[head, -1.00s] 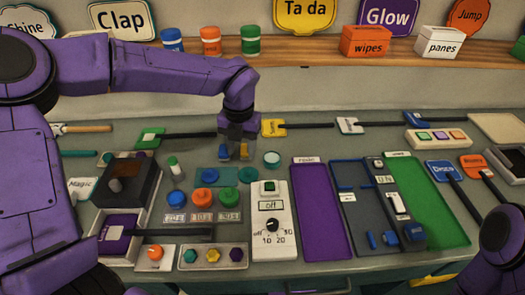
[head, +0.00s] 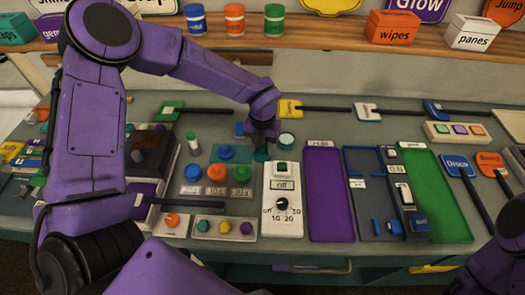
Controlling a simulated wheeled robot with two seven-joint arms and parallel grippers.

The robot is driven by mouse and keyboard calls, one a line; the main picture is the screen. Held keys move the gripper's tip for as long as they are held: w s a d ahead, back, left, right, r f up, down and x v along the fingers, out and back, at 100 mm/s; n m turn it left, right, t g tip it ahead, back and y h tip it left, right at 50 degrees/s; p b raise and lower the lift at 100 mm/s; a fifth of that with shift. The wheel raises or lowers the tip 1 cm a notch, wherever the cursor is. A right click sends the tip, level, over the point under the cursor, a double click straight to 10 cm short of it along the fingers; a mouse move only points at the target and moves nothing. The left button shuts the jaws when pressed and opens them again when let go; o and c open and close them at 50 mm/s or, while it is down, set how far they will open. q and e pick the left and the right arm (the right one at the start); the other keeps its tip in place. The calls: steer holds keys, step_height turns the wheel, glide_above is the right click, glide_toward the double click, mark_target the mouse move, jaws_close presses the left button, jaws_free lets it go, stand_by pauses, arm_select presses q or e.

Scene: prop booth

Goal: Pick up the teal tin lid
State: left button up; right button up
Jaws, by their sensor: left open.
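A flat, round dark-teal disc that looks like the teal tin lid (head: 261,154) lies on the grey table, between the teal mat and the white dial box. Behind it and to its right stands a round teal tin (head: 286,140) with a pale top. My left gripper (head: 262,135) is open and points down just behind and above the disc, empty as far as I can see. Whether the fingers touch anything is too small to tell. My right arm shows at the lower right edge, but its gripper is not in view.
Left of the disc is a teal mat (head: 226,164) with a blue disc. Blue, orange and green round lids sit in front. The white dial box (head: 284,212) stands close to the right. A green-capped bottle (head: 192,145) is further left. A purple mat (head: 327,195) lies right.

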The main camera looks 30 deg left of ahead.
arm_select(q)
steer(key=shift+s, duration=0.1)
steer(key=shift+c, duration=1.2)
jaws_close()
